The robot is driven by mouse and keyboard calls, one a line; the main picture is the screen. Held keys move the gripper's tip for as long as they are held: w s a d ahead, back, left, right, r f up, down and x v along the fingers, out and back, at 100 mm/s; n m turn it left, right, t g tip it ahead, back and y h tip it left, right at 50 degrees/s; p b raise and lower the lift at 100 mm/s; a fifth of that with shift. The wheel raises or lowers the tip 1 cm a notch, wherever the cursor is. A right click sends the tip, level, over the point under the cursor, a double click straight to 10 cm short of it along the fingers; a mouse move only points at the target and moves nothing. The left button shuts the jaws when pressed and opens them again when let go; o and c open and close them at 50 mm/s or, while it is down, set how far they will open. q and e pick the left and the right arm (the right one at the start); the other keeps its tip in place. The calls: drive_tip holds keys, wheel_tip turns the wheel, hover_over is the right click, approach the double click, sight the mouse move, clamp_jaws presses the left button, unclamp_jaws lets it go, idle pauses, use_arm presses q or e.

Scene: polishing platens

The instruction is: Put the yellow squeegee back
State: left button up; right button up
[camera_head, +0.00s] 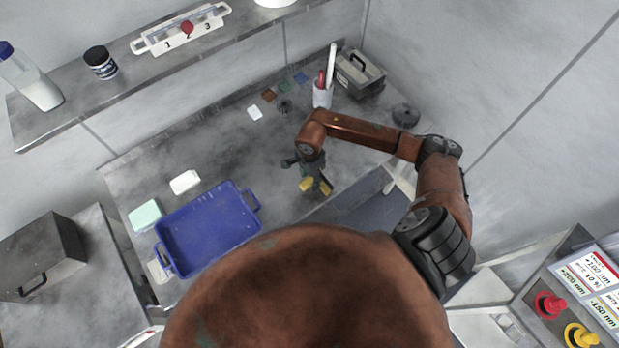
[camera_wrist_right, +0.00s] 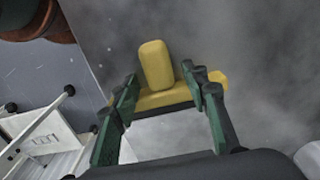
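The yellow squeegee (camera_head: 316,187) is at the front part of the grey bench, directly below my right gripper (camera_head: 309,168). In the right wrist view the squeegee (camera_wrist_right: 157,66) shows a short rounded yellow block and a longer yellow bar behind the fingers. My right gripper's green fingers (camera_wrist_right: 165,92) are spread apart, with the block between them and gaps visible on both sides. The bar reaches past the fingers on the right. Whether the fingers touch the squeegee is unclear. My left gripper is not in view.
A blue tray (camera_head: 249,190) lies left on the bench (camera_head: 240,145). A white cup (camera_head: 322,97) with upright tools and a grey toolbox (camera_head: 358,72) stand at the back right. A dark round object (camera_head: 405,114) sits near the right wall. Small coloured pieces lie at the back.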

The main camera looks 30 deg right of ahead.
sight(310, 180)
wheel_tip(310, 180, up, 12)
idle(0.7)
idle(0.4)
